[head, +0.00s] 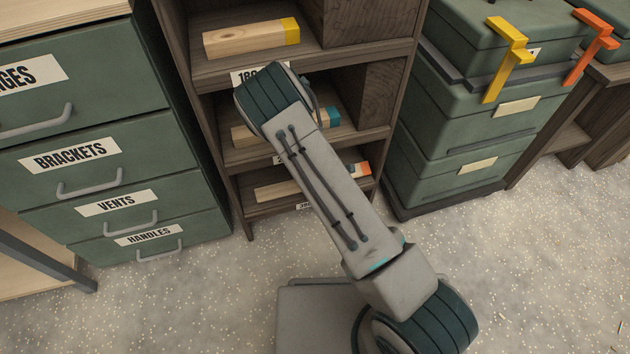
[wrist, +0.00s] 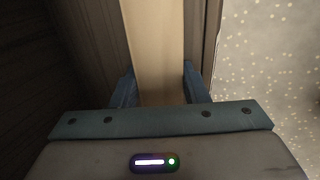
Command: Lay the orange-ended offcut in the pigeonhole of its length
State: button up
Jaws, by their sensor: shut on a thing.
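The orange-ended offcut (head: 277,190) is a pale wooden bar at the lowest visible pigeonhole (head: 262,209) of the dark wood rack in the head view. Its orange end points right, and my arm crosses in front of its middle. In the wrist view a pale wooden bar (wrist: 158,45) runs away between the two blue fingers of my gripper (wrist: 157,92), which is shut on it. Its coloured end does not show there. The head view hides my gripper behind the arm. Whether the bar rests on the shelf board I cannot tell.
A yellow-ended offcut (head: 245,40) lies in the upper pigeonhole, above a partly covered label starting "18". A blue-ended offcut (head: 241,135) lies in the middle one. Green drawers (head: 130,170) stand left, green stacked cases (head: 455,130) right. Speckled floor (head: 180,300) is clear in front.

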jog(key=o, duration=1.3)
jog(key=shift+s, duration=0.1)
jog(key=shift+s+f, duration=0.15)
